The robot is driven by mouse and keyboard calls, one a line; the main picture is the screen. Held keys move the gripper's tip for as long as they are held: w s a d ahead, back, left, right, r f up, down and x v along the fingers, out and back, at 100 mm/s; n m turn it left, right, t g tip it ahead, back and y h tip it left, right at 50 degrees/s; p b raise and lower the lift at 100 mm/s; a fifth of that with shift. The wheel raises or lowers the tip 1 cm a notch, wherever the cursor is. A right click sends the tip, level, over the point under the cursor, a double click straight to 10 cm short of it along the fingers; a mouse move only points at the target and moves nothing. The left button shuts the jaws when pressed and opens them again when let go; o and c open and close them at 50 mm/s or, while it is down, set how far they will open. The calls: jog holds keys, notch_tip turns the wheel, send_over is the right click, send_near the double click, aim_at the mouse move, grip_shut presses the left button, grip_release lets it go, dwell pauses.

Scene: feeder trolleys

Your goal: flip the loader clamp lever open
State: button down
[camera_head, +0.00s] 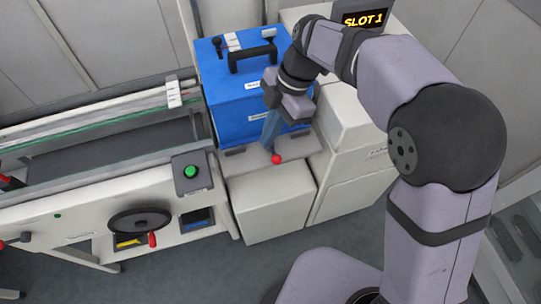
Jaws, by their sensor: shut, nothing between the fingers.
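A red ball knob (276,159), which looks like the end of the clamp lever, sits at the front of the grey loader ledge (292,150), below the blue feeder trolley box. The lever's shaft is hard to make out, so its exact angle cannot be told. My gripper (269,143) points down in front of the blue box, with its bluish fingers shut and empty. The fingertips end just above and left of the red knob in the picture. I cannot tell whether they touch the lever. The arm reaches in from the right.
The blue box (229,110) with a black handle (252,60) stands behind my gripper. A "SLOT 1" display (363,20) is at the top. On the left are a green button (190,171), a black handwheel (140,221) and a conveyor rail (90,112). Grey floor is free in front.

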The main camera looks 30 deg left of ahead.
aim_at(271, 149)
dwell(0.4)
notch_tip(271, 149, down, 10)
jog(key=p, duration=0.5)
jog(key=shift+w+d, duration=0.15)
jog(key=shift+f, duration=0.1)
